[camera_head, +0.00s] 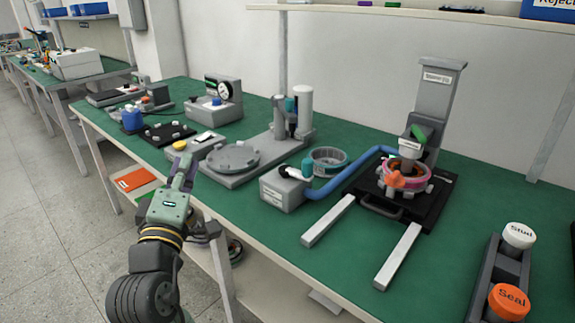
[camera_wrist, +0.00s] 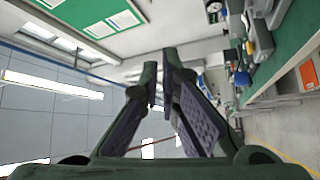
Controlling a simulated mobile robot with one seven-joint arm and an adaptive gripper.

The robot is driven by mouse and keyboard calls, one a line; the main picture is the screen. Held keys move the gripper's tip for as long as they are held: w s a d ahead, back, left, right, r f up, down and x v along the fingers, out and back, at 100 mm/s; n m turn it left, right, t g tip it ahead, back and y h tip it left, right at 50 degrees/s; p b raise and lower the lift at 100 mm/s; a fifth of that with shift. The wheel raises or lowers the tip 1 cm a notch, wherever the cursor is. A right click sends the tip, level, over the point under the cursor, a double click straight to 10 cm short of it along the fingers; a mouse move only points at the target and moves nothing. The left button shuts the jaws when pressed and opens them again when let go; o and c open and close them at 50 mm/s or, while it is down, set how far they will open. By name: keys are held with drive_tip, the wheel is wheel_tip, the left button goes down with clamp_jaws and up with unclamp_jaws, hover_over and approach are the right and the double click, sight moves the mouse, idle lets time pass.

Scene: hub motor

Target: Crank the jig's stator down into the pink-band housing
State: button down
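The pink-band housing (camera_head: 403,187) sits on the black base plate of the jig, under a tall grey column (camera_head: 431,105). A white head (camera_head: 411,147) with a green part (camera_head: 418,134) hangs from the column above the housing. Copper-orange windings show around the housing's top; I cannot tell how deep the stator sits. An orange-red part (camera_head: 396,180) is at the housing's front. My gripper (camera_head: 184,164) is far to the left, over the table's front edge, empty. Its fingers (camera_wrist: 160,75) nearly meet at the tips in the wrist view, which shows neither jig nor housing.
A blue curved tube (camera_head: 345,175) runs from a grey box (camera_head: 283,188) towards the jig. Two pale rails (camera_head: 398,255) reach forward. Stud and Seal holders (camera_head: 508,302) are at right.

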drive_tip(key=w+d+f+m+g+h, duration=0.15)
drive_tip(key=d+f+g+h, duration=0.25)
drive_tip(key=d+f+h, duration=0.6)
drive_tip(key=w+d+p, duration=0.1)
drive_tip(key=w+d, duration=0.1)
drive_tip(key=w, duration=0.1)
drive_tip(key=w+d+r+y+p, duration=0.1)
drive_tip(key=w+d, duration=0.2)
drive_tip(key=w, duration=0.1)
drive_tip(key=w+d+r+y+p, duration=0.1)
drive_tip(key=w+d, duration=0.1)
drive_tip(key=w, duration=0.1)
drive_tip(key=shift+w+d+r+n, duration=0.15)
drive_tip(key=shift+w+d+n, duration=0.1)
drive_tip(key=shift+w, duration=0.15)
drive_tip(key=shift+w+d, duration=0.2)
drive_tip(key=shift+d, duration=0.1)
drive_tip(key=shift+w+d+p, duration=0.25)
drive_tip(key=shift+d+p, duration=0.35)
drive_tip(key=shift+p, duration=0.1)
